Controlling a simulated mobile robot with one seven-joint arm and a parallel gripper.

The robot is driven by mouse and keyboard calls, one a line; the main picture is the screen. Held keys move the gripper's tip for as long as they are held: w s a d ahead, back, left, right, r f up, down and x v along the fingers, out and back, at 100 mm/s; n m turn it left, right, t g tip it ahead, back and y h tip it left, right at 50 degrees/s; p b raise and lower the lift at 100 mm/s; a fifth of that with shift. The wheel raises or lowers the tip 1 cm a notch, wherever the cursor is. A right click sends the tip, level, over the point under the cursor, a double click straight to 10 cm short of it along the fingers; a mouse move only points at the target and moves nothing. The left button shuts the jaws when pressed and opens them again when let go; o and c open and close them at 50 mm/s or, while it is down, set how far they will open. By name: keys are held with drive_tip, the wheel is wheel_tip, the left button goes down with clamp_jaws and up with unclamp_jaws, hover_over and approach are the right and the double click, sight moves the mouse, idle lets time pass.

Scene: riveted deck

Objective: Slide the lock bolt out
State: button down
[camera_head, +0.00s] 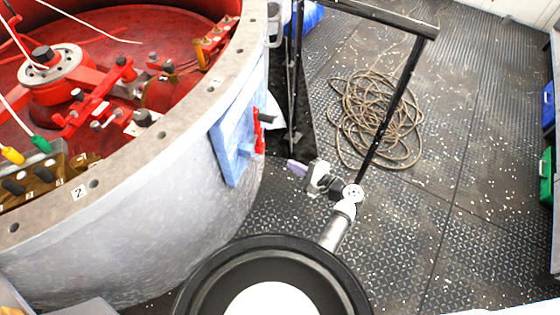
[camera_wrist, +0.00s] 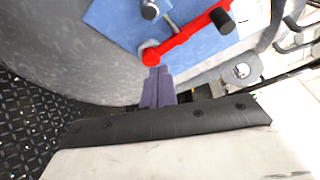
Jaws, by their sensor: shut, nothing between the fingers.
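A blue plate (camera_head: 230,145) is fixed on the outside of the grey drum wall. A red lever (camera_head: 259,132) with a black knob (camera_head: 267,117) stands out from it. In the wrist view the red lever (camera_wrist: 187,38) runs from a round pivot up right to the black knob (camera_wrist: 223,20). A grey metal pin with a round head (camera_wrist: 150,10) lies beside it on the blue plate (camera_wrist: 115,18); I cannot tell which part is the lock bolt. My gripper (camera_head: 291,164) is shut and empty, to the right of the plate. Its purple fingertips (camera_wrist: 158,72) point at the lever's pivot end, seemingly just short of it.
The large grey drum (camera_head: 150,205) with red machinery inside fills the left. A black metal frame (camera_head: 390,110) stands behind my arm. A coiled rope (camera_head: 375,115) lies on the studded deck. Blue and green bins (camera_head: 547,175) line the right edge. The deck at right is mostly clear.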

drive_tip(key=w+a+p, duration=0.3)
drive_tip(key=a, duration=0.5)
drive_tip(key=shift+a+r, duration=0.15)
drive_tip(key=shift+r, duration=0.05)
drive_tip(key=shift+w, duration=0.1)
drive_tip(key=s+a+p, duration=0.2)
drive_tip(key=s+a, duration=0.1)
drive_tip(key=s, duration=0.4)
drive_tip(key=shift+p, duration=0.4)
drive_tip(key=shift+w+f, duration=0.1)
